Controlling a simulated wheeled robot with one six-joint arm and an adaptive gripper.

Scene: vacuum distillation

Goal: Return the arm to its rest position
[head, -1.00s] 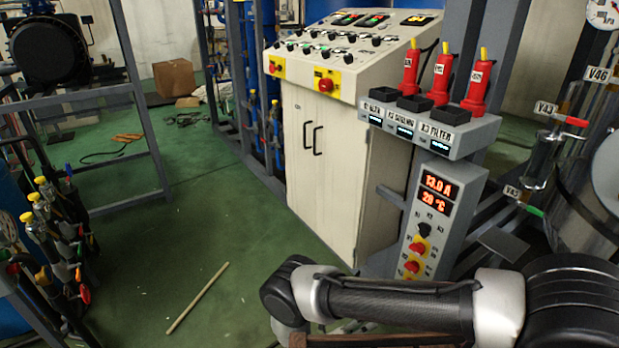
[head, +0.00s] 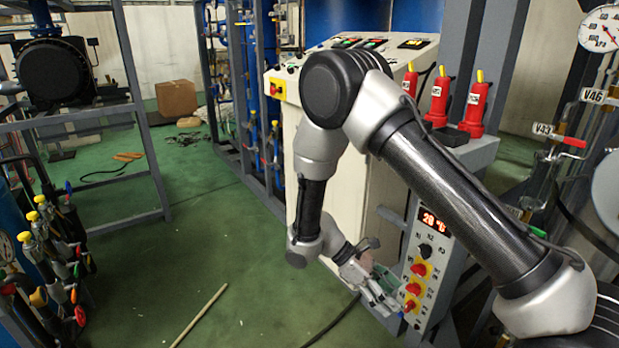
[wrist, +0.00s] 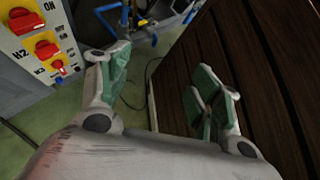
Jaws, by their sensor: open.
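My gripper (head: 378,300) hangs low in the head view, in front of the grey control post (head: 428,262). In the wrist view my gripper (wrist: 160,95) shows its two green-padded fingers spread apart with nothing between them. The post's red knobs on yellow plates (wrist: 47,49) are at the upper left there, beside the left finger and apart from it as far as I can see. My arm is raised and bent, covering much of the cream cabinet (head: 390,195) and part of the post.
Red plugs (head: 438,95) stand on the grey shelf above the post. Valves and a gauge (head: 600,28) are at the right. A dark slatted panel (wrist: 235,50) is close to the right finger. A stick (head: 200,314) lies on the open green floor at left.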

